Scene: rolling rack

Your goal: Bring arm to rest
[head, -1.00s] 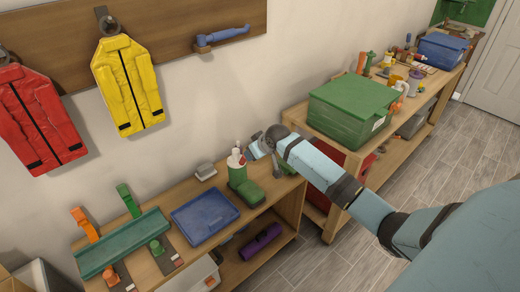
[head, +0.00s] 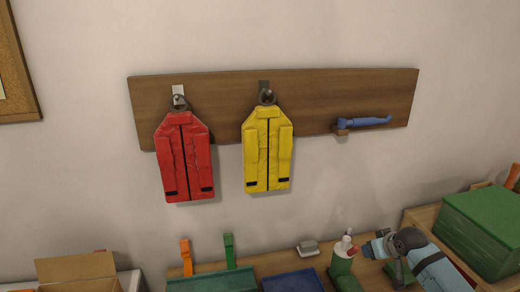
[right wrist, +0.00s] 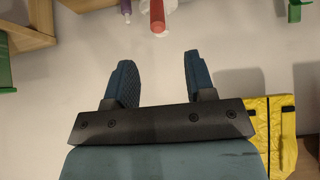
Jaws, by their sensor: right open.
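My right arm comes in at the lower right of the head view, over the bench. Its gripper (head: 376,249) is beside the green and white bottle, and whether they touch is not clear. In the right wrist view the two fingers of this gripper (right wrist: 157,80) are spread apart with nothing between them. My left gripper is not in view.
A red jacket (head: 184,158) and a yellow jacket (head: 267,152) hang from a wooden wall board (head: 220,95). A blue tool (head: 365,122) sits on a board peg. The bench holds a bottle (head: 342,262), blue tray (head: 292,281) and green box (head: 487,228). The wall above is clear.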

